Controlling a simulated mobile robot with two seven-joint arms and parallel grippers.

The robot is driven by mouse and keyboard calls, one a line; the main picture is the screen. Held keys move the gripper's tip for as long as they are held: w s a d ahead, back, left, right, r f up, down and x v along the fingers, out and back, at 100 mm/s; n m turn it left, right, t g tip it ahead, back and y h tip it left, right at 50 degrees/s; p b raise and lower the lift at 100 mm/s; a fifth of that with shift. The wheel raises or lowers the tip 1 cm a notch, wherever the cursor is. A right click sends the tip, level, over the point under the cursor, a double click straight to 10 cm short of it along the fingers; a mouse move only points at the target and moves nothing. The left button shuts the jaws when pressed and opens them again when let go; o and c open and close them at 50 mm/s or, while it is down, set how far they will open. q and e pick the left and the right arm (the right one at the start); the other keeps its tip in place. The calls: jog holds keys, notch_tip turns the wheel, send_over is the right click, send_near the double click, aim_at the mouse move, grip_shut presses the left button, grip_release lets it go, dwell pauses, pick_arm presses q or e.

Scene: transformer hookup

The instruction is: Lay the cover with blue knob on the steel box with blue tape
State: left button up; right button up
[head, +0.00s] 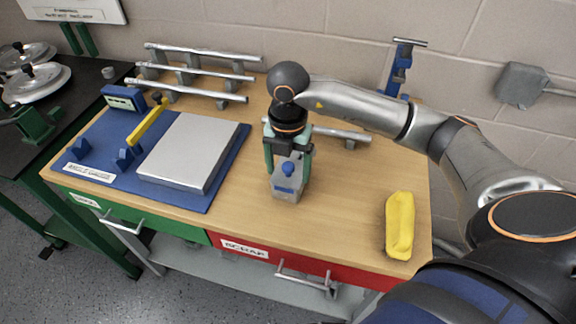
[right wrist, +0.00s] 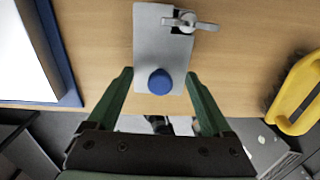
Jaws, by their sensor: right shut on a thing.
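My right gripper (head: 287,162) points down over the front middle of the wooden bench. The blue knob (right wrist: 160,82) shows between the fingertips in the right wrist view and also in the head view (head: 288,168). My left gripper is out of view.
A blue mat (head: 225,180) with a grey slab (head: 185,152) lies to the left. A yellow object (head: 399,226) lies to the right. Metal rails (head: 200,70) stand at the back. A silver lever (right wrist: 188,22) shows near the plate's far end.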

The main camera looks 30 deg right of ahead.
aim_at(288, 167)
jog(key=o, duration=1.2)
jog(key=shift+r, duration=0.1)
notch_tip(288, 167, up, 12)
jog(key=shift+r+p, duration=0.2)
jog(key=shift+p, duration=0.25)
jog(key=shift+s+f, duration=0.1)
